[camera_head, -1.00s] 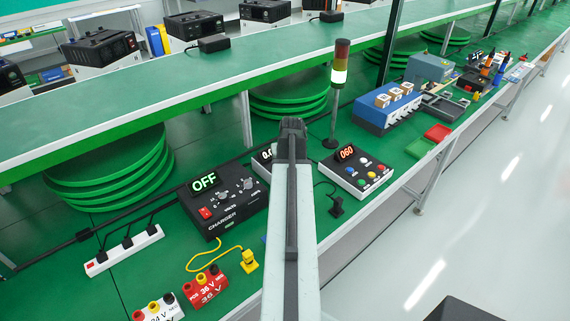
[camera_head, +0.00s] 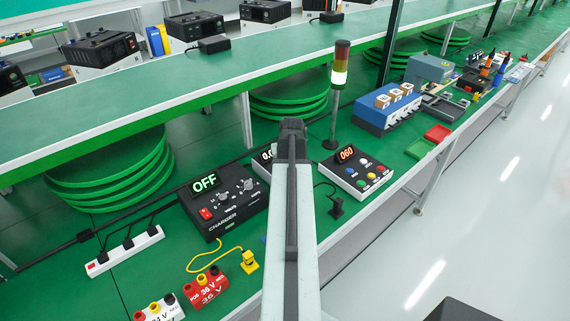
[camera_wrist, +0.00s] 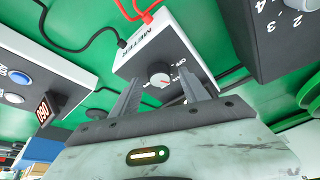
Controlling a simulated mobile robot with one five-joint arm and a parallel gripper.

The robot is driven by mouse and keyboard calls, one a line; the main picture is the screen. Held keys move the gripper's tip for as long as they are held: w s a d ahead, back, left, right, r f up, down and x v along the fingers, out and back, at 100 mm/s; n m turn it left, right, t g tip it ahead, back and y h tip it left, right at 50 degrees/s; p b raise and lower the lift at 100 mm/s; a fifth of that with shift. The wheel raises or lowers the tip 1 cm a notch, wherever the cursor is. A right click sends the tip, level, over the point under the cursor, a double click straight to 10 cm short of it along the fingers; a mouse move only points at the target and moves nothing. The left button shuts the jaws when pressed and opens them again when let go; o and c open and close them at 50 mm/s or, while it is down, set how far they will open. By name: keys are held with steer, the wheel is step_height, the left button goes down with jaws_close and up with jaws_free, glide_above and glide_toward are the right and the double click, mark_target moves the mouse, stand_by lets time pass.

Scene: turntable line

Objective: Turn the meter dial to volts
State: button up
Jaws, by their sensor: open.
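The meter (camera_wrist: 134,66) is a white and dark box marked METER, with red and black leads plugged in, in the wrist view. Its round grey dial (camera_wrist: 160,74) has small markings around it; I cannot tell for sure which one it points to. In the head view the meter (camera_head: 261,164) is mostly hidden behind my arm, and only part of its display shows. My gripper (camera_wrist: 161,84) is open in the wrist view. Its two fingers stand on either side of the dial, and I cannot tell whether they touch it. The fingers are hidden in the head view.
A black charger (camera_head: 222,207) reading OFF stands left of the meter. A button box (camera_head: 345,182) reading 060 stands to its right, with a signal tower (camera_head: 339,80) behind. Red and white battery blocks stand at the front left. A raised green shelf runs behind.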

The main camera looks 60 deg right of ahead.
steer(key=p+v, duration=0.6)
steer(key=v, duration=0.1)
steer(key=shift+r, duration=0.1)
